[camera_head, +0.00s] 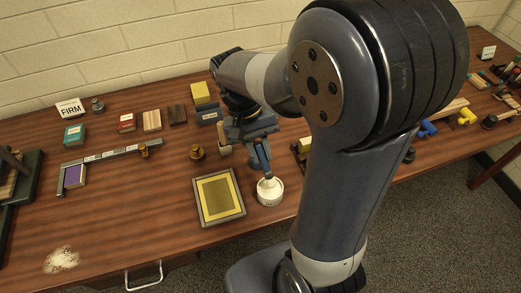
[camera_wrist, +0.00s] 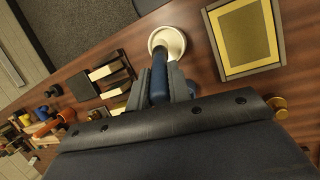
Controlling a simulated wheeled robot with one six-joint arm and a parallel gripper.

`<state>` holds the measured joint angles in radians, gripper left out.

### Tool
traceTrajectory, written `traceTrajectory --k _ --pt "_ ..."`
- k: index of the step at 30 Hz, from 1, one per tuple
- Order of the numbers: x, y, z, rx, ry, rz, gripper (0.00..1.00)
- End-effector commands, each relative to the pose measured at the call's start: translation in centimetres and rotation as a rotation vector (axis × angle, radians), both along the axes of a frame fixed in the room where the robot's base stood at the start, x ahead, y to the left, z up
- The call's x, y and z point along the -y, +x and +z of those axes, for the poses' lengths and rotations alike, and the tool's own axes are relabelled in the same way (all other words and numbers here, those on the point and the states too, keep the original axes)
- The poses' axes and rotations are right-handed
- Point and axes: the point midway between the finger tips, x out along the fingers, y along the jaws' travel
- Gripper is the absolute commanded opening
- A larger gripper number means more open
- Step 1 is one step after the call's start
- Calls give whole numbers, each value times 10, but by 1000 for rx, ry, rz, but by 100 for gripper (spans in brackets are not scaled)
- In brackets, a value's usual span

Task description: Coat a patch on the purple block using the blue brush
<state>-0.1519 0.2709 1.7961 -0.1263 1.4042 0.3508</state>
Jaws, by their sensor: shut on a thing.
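My gripper (camera_head: 259,150) is shut on the blue brush (camera_head: 265,166) and holds it roughly upright. The brush's lower end is at the white bowl (camera_head: 270,197), inside its rim; I cannot tell how deep. In the wrist view the blue handle (camera_wrist: 158,78) shows between the two fingers, with the bowl (camera_wrist: 178,41) just beyond it. The purple block (camera_head: 75,176) sits at the left end of the table against a grey metal rail (camera_head: 110,156), well away from my gripper. It is not in the wrist view.
A grey-framed yellow tray (camera_head: 219,221) lies just left of the bowl. A brass knob (camera_head: 197,152) and a brass piece (camera_head: 144,151) on the rail stand between gripper and purple block. Small blocks line the back.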

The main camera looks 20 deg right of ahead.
Motion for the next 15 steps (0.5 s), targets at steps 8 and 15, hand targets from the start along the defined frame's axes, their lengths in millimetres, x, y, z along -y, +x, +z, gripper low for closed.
traceTrajectory --k 8,15 --pt "0 0 27 1 0 0 0" --pt "0 0 43 1 0 0 0"
